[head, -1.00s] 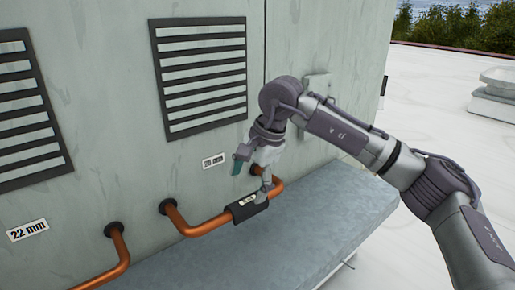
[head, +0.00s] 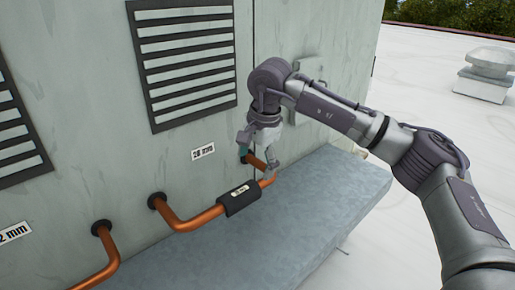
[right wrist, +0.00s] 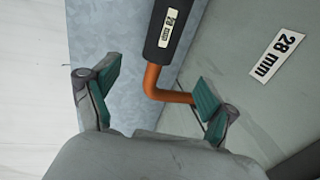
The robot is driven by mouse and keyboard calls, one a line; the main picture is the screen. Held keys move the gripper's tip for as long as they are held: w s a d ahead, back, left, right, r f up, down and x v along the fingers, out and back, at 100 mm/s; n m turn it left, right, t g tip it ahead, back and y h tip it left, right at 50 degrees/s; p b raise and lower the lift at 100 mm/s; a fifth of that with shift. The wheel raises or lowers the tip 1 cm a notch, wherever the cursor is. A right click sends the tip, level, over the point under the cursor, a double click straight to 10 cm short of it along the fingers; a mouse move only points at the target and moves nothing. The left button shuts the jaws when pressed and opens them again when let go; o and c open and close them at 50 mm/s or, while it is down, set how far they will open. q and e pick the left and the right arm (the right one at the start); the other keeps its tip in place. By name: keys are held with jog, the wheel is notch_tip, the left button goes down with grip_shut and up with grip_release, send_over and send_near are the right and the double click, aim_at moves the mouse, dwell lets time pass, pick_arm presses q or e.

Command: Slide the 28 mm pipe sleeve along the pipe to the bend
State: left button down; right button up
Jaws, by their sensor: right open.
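The black 28 mm pipe sleeve (head: 239,200) is around the straight run of a copper pipe (head: 200,219), near its right-hand bend. In the right wrist view the sleeve (right wrist: 172,28) shows at the top, with a short bare length of pipe between its end and the bend (right wrist: 153,90). My right gripper (head: 258,158) is open and empty at that bend, just beyond the sleeve's right end. Its two teal-padded fingers (right wrist: 150,92) are apart, one each side of the pipe; contact cannot be told. My left gripper is not in view.
A second copper pipe (head: 108,268) with a 22 mm label (head: 14,232) is at left. The 28 mm label (head: 203,151) is on the cabinet wall, below a louvre (head: 190,65). A grey ledge (head: 310,210) runs below the pipes. White roof lies open at right.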

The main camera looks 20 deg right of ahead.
aim_at(251, 185)
jog(key=p+x, duration=0.2)
jog(key=x, duration=0.7)
jog(key=shift+w+f, duration=0.1)
jog(key=shift+f, duration=0.45)
jog(key=c, duration=1.2)
